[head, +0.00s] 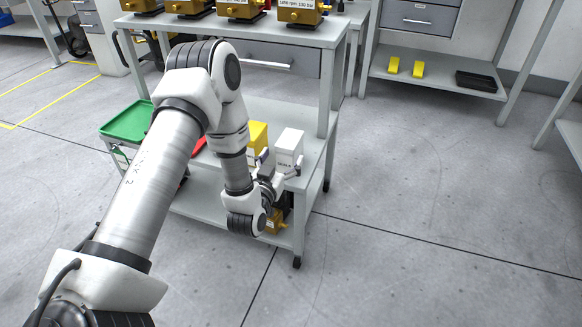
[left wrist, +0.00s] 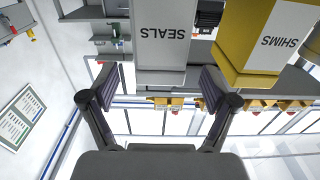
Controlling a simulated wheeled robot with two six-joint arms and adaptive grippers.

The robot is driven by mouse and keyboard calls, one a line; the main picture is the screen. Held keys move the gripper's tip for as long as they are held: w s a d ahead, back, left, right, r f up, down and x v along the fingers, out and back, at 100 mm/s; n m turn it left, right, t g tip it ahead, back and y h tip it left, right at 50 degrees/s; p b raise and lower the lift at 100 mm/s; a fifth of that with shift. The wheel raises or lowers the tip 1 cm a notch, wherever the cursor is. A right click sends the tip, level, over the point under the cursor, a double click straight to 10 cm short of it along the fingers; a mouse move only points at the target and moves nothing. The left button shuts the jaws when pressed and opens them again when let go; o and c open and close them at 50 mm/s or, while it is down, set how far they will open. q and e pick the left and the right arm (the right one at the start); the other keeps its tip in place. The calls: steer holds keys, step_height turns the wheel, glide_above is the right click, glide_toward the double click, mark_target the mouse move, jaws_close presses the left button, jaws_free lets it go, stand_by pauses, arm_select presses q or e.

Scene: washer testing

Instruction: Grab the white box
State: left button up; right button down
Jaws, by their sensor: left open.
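The white box (head: 289,146) stands upright on the middle shelf of a grey cart, near its right end. In the left wrist view the white box (left wrist: 161,52) appears upside down and is marked SEALS. My left gripper (head: 279,172) is at the front of the box. In the left wrist view my left gripper (left wrist: 160,84) is open, with one finger to each side of the box and a gap at both sides. My right gripper is not in view.
A yellow box (head: 258,134) marked SHIMS (left wrist: 252,40) stands close beside the white box, near one finger. A green tray (head: 128,122) and a red item (head: 199,146) are further left. Brass-coloured units (head: 300,12) stand on the cart's top. Floor to the right is clear.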

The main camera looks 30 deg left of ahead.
mark_target(290, 145)
arm_select(q)
steer(key=b+x, duration=0.1)
steer(key=x, duration=0.2)
steer(key=b+x, duration=0.1)
steer(key=x, duration=0.1)
steer(key=shift+w+f+b, duration=0.35)
steer(key=shift+w+a+r, duration=0.1)
steer(key=shift+w, duration=0.2)
steer(key=shift+a, duration=0.1)
steer(key=c, duration=1.4)
steer(key=shift+r, duration=0.1)
steer(key=shift+c, duration=0.2)
